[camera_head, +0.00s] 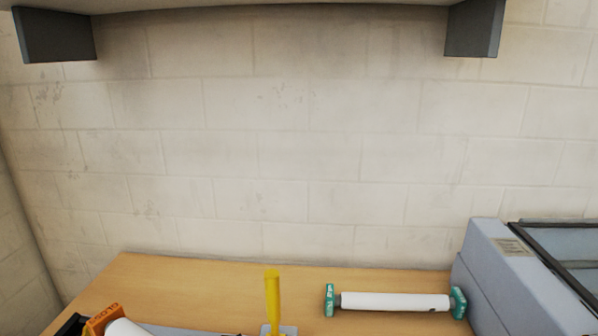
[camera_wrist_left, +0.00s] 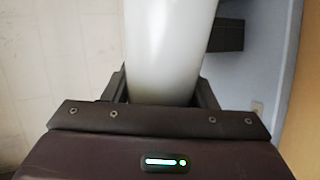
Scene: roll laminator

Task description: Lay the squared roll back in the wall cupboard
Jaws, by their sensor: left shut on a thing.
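In the left wrist view my left gripper (camera_wrist_left: 165,92) is shut on a white roll (camera_wrist_left: 168,45), which runs up out of the picture between the fingers. In the head view a white roll (camera_head: 124,328) with an orange end block (camera_head: 103,319) with lettering is cut off at the bottom left; it looks close to the camera and may be the held one. The underside of a wall unit (camera_head: 270,4), probably the cupboard, crosses the top of the head view; its inside is hidden. My right gripper is not in view.
Dark brackets (camera_head: 55,34) hang below the wall unit at both ends. On the wooden table (camera_head: 205,275) lie a white roll with teal ends (camera_head: 395,302), a yellow upright handle (camera_head: 272,300) and a grey machine (camera_head: 500,275) at right. The wall between is bare.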

